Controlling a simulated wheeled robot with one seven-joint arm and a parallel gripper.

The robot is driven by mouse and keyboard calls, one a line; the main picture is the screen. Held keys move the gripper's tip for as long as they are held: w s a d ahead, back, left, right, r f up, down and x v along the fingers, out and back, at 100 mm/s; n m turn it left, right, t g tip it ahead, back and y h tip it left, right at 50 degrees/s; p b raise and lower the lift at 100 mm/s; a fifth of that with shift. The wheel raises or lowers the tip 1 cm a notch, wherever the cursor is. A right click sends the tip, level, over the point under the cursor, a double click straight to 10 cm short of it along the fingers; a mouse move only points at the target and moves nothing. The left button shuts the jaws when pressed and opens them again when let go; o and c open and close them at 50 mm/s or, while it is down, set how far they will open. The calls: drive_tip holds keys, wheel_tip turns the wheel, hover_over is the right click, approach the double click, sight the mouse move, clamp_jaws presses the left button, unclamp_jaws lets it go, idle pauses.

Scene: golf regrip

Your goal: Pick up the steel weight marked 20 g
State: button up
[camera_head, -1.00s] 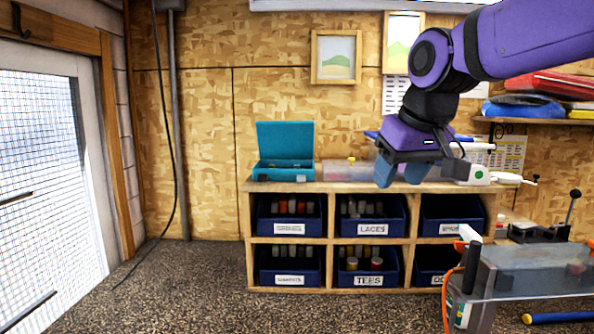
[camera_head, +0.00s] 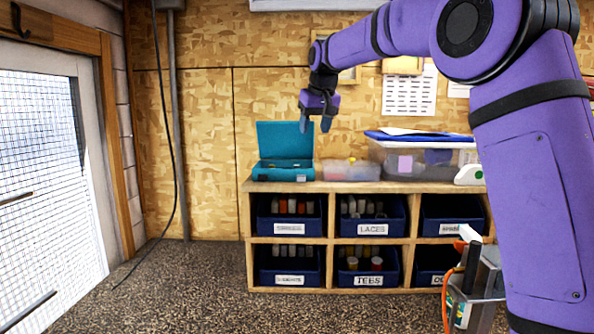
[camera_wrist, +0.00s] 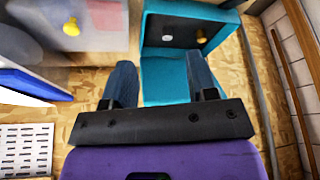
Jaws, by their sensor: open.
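An open teal case (camera_head: 270,173) stands on top of the wooden shelf unit, its lid raised at the back. In the wrist view the teal case (camera_wrist: 165,75) holds a small silver round piece (camera_wrist: 167,41) and a brass-coloured piece (camera_wrist: 201,36). The silver one may be a steel weight, but no marking is readable. My gripper (camera_head: 316,123) is open and empty above the right part of the case. In the wrist view my gripper's fingers (camera_wrist: 158,66) are spread, with the two pieces beyond their tips.
A low clear container (camera_head: 350,171) with a yellow knob (camera_wrist: 71,27) stands just right of the case. A larger clear bin (camera_head: 420,158) with a blue lid is further right. Blue labelled drawers (camera_head: 372,216) fill the shelf unit (camera_head: 333,242). Wall behind; open floor at left.

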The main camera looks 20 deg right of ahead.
drive_tip(key=w+f, duration=0.2)
drive_tip(key=w, duration=0.1)
drive_tip(key=w+f, duration=0.3)
drive_tip(key=w, duration=0.1)
drive_tip(key=w+a+f, duration=0.1)
drive_tip(key=w+f, duration=0.2)
drive_tip(key=shift+w+a, duration=0.1)
drive_tip(key=shift+w, duration=0.1)
drive_tip(key=shift+x, duration=2.7)
drive_tip(key=shift+w+r, duration=0.1)
drive_tip(key=shift+w, duration=0.1)
clamp_jaws()
